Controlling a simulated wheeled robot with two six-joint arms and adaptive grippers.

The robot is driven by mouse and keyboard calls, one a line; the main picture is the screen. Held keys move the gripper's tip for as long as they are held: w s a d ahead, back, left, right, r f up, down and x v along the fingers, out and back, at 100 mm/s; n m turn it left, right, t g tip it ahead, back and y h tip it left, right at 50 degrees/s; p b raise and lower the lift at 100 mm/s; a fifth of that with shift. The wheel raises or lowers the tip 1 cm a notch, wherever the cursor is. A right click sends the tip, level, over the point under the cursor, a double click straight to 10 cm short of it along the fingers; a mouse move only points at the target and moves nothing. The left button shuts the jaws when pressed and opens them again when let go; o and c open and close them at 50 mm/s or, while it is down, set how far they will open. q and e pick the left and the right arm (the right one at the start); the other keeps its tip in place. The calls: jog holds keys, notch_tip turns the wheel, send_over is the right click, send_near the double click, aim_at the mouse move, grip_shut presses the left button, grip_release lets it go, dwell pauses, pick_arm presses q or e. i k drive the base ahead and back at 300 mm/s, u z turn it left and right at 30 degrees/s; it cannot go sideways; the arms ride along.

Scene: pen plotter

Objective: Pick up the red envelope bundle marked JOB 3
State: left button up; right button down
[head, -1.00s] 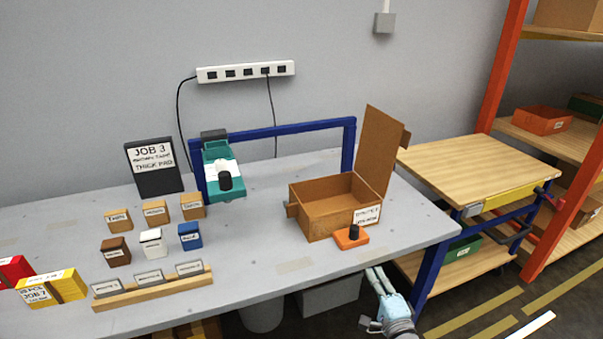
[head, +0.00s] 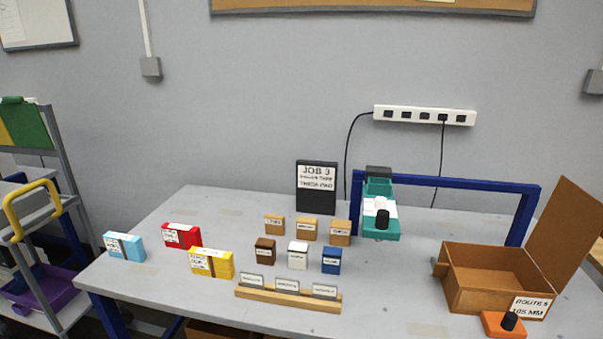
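The red envelope bundle (head: 183,236) stands on the left part of the grey table, with a white label too small to read here. A light blue bundle (head: 125,246) stands to its left, and a yellow bundle (head: 212,262) stands in front of it to the right. A black sign (head: 317,187) at the back reads JOB 3 and what looks like THICK PAD. Neither of my grippers shows in the head view now.
Small labelled blocks (head: 298,256) stand mid-table behind a wooden card rack (head: 288,296). A teal plotter head (head: 381,225) hangs on a blue frame (head: 460,184). An open brown box (head: 488,280) and an orange knob unit (head: 504,325) are at right. A cart (head: 52,205) stands left.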

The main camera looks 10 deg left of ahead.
aim_at(183, 236)
jog(key=u, duration=2.15)
jog(key=i, duration=1.8)
jog(key=z, duration=2.4)
